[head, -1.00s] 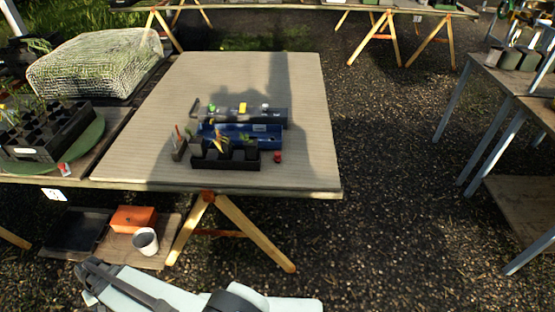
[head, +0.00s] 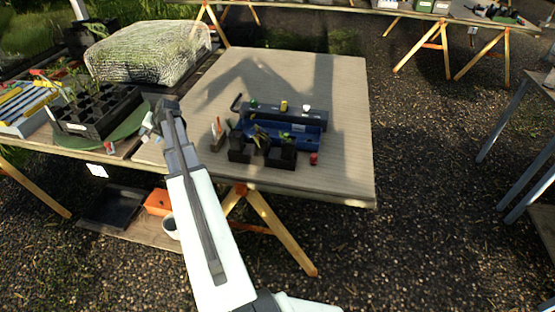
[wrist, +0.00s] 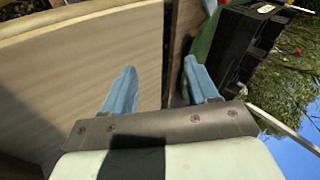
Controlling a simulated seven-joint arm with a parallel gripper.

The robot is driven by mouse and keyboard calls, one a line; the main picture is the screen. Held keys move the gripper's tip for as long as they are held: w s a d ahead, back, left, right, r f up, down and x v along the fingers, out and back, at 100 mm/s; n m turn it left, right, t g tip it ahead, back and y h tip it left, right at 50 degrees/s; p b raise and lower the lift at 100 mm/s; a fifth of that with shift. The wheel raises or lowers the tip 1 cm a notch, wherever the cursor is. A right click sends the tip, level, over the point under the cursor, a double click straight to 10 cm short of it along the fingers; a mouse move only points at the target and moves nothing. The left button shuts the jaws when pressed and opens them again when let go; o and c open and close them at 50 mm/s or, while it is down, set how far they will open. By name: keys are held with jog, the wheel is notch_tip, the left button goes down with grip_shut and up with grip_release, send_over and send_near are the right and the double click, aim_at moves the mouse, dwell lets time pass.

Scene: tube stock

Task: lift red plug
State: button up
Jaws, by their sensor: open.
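The red plug (head: 313,159) is a small red cylinder standing on the table top, right of the black pots, in the head view. A dark grey bar (head: 300,116) behind it carries a green plug (head: 253,104), a yellow plug (head: 284,106) and a white plug (head: 306,109). My gripper (head: 158,112) is at the table's left side, well left of the red plug. In the wrist view, its two blue fingers (wrist: 160,85) are apart with nothing between them. The red plug is not visible in the wrist view.
A blue tray (head: 312,143) and black pots with seedlings (head: 283,157) sit close left of and behind the red plug. A black seedling tray (head: 93,128) stands on the left table, near my gripper. The table top (head: 330,80) is bare at the back and right.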

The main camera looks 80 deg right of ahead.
jog(key=s+d+r+m+h, duration=0.1)
jog(key=s+d+r, duration=0.25)
jog(key=s, duration=0.25)
jog(key=s+d+r+h, duration=0.1)
jog(key=s+d+r, duration=0.2)
jog(key=s+d, duration=0.2)
jog(key=m+g, duration=0.4)
jog(key=g, duration=0.6)
send_over(314, 155)
jog(key=a, duration=0.4)
notch_tip(314, 155, down, 3)
jog(key=x, duration=0.4)
jog(key=w+x, duration=0.1)
jog(key=x, duration=0.1)
jog(key=shift+d+f, duration=0.25)
jog(key=shift+f, duration=0.05)
jog(key=shift+d+f, duration=0.1)
jog(key=shift+f, duration=0.3)
jog(key=shift+f, duration=0.1)
jog(key=shift+x, duration=2.45)
jog(key=shift+w+f, duration=0.1)
jog(key=shift+w, duration=0.05)
